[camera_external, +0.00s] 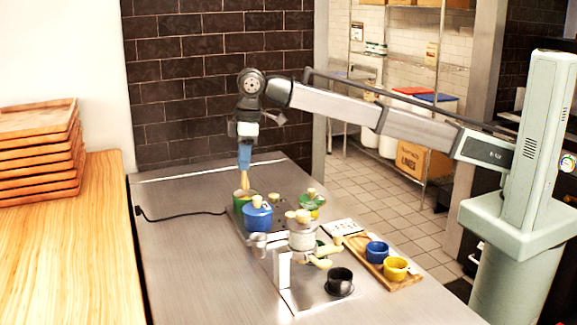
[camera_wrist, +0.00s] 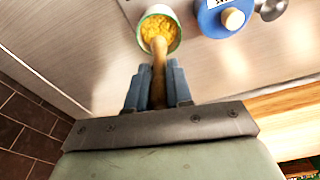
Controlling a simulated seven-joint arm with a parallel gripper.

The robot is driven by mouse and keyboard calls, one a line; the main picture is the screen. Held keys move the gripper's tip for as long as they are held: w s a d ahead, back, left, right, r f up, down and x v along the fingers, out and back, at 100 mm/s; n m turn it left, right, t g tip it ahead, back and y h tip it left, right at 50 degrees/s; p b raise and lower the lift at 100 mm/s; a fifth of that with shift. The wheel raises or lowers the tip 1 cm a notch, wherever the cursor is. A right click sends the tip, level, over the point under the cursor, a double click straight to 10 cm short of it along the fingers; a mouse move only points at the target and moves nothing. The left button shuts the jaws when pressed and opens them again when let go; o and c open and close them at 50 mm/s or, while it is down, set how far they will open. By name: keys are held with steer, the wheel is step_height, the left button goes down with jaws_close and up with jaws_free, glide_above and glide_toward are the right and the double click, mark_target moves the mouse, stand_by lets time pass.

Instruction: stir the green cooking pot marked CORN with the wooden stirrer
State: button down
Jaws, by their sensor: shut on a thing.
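The green cooking pot (camera_external: 239,204) stands open at the back of the steel counter, behind the blue pot. In the wrist view the green pot (camera_wrist: 175,42) shows yellow contents, and its marking is not readable. My gripper (camera_external: 244,168) is above the green pot, pointing down. In the wrist view my gripper (camera_wrist: 158,82) is shut on the wooden stirrer (camera_wrist: 158,57). The stirrer reaches down into the pot, its lower end among the yellow contents. In the outside view the stirrer (camera_external: 245,181) also shows below the fingers.
A lidded blue pot (camera_external: 258,217) stands close in front of the green pot. A green lid (camera_external: 312,200) lies to the right. A wooden board (camera_external: 405,282) carries a blue cup (camera_external: 377,251) and a yellow cup (camera_external: 396,267). A black cup (camera_external: 340,280) stands at the front. The counter's left side is clear.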

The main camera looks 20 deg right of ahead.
steer(key=shift+r, duration=0.15)
steer(key=shift+r, duration=1.35)
steer(key=w+d+f+m, duration=0.1)
steer(key=w+d+f, duration=0.2)
steer(key=w+d, duration=0.65)
steer(key=w+d+f+m, duration=0.2)
steer(key=w+d, duration=0.5)
steer(key=w, duration=0.5)
steer(key=w+d+f+m, duration=0.1)
steer(key=w+d+f, duration=0.2)
steer(key=w+d, duration=0.6)
steer(key=w+d+f+m, duration=0.2)
steer(key=w+d, duration=0.3)
steer(key=d, duration=0.9)
steer(key=w+d+f+m, duration=0.1)
steer(key=d+f+m, duration=0.2)
steer(key=d, duration=1.4)
steer(key=d+f+m+h, duration=0.1)
steer(key=d+f+m, duration=0.2)
steer(key=d, duration=1.4)
steer(key=w+d+f+m+t, duration=0.1)
steer(key=d+f+m, duration=0.2)
steer(key=d, duration=1.4)
step_height(320, 180, down, 3)
steer(key=shift+w+m, duration=0.3)
steer(key=shift+m, duration=0.1)
